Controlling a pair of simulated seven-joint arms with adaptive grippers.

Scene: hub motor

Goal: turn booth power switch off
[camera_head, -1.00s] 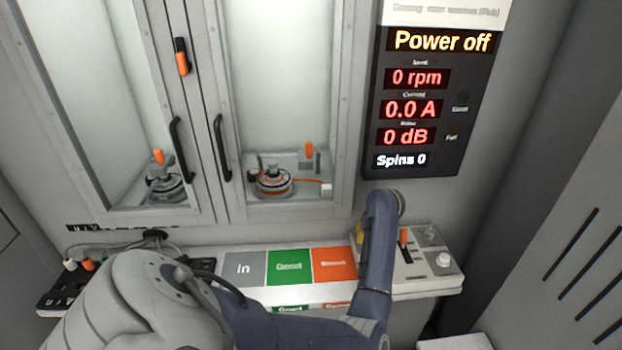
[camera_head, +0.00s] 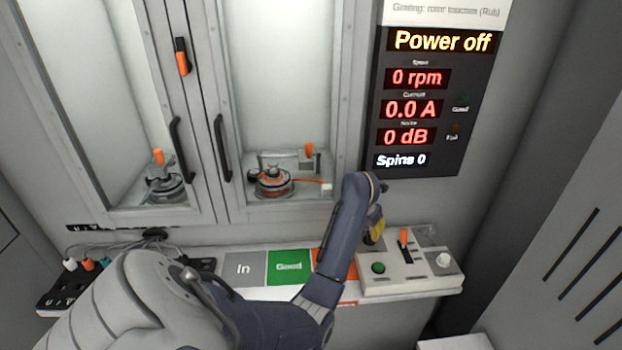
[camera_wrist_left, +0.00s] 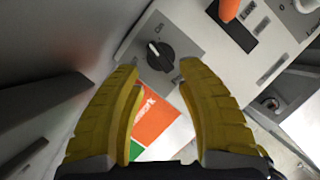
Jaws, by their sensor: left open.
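A black rotary knob (camera_wrist_left: 158,56) on a grey plate shows in the left wrist view, with a small label, apparently "On", beside it. I take it for the booth power switch. My left gripper (camera_wrist_left: 157,72) is open, its yellow fingertips on either side of the near edge of the knob plate; I cannot tell whether they touch anything. In the head view this gripper (camera_head: 375,226) hangs over the left part of the control box (camera_head: 410,283), and the knob is hidden there. The display panel (camera_head: 425,100) reads "Power off", 0 rpm, 0.0 A, 0 dB. My right gripper is not in view.
The control box also carries an orange-tipped lever (camera_head: 404,238), a green button (camera_head: 378,268) and a white knob (camera_head: 443,260). Left of it lie the grey "In" (camera_head: 243,268) and green "Good" (camera_head: 289,267) areas. Behind stand closed glass doors with black handles (camera_head: 222,148).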

